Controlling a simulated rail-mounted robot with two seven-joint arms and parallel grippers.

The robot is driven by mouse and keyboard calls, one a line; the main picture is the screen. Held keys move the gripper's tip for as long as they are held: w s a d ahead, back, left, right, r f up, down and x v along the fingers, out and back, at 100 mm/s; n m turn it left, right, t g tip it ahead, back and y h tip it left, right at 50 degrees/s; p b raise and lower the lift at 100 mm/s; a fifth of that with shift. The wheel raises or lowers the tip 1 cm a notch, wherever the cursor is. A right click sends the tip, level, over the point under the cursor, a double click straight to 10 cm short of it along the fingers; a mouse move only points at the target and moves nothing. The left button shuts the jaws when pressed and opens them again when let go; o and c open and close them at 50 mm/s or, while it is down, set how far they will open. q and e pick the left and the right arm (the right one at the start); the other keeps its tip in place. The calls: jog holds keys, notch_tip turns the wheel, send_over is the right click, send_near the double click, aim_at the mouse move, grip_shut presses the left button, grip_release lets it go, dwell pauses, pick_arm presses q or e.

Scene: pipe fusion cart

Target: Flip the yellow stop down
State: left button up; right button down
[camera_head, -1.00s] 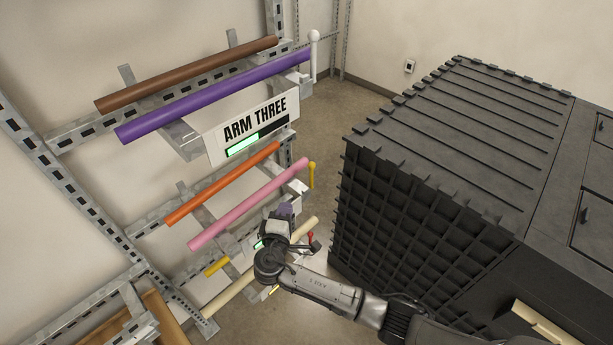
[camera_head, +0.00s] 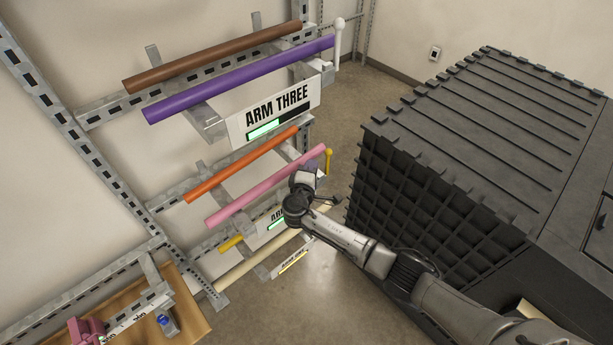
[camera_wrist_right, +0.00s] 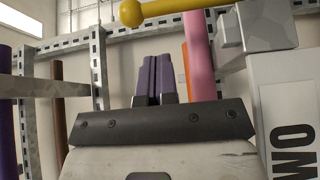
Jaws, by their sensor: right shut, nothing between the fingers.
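The yellow stop (camera_head: 328,161) is a thin rod with a ball at its top. It stands upright at the right end of the rack arm that holds the pink and orange pipes. In the right wrist view the yellow stop (camera_wrist_right: 170,10) crosses the top, its ball to the left, beyond my fingertips. My right gripper (camera_head: 311,166) is beside the stop, just to its left and slightly lower in the head view. Its purple fingers (camera_wrist_right: 153,75) are shut and empty. A gap shows between fingers and stop in the wrist view. My left gripper is not in view.
The pink pipe (camera_head: 262,188) and orange pipe (camera_head: 240,166) lie close to my right gripper. Above are the purple pipe (camera_head: 235,82), the ARM THREE sign (camera_head: 277,112) and a white stop (camera_head: 338,42). A large black crate (camera_head: 480,140) stands at the right, with open floor between.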

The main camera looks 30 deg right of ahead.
aim_at(327, 163)
jog(key=d, duration=0.2)
jog(key=p, duration=0.1)
jog(key=shift+s+d, duration=0.25)
jog(key=shift+d, duration=0.45)
jog(key=shift+f, duration=0.1)
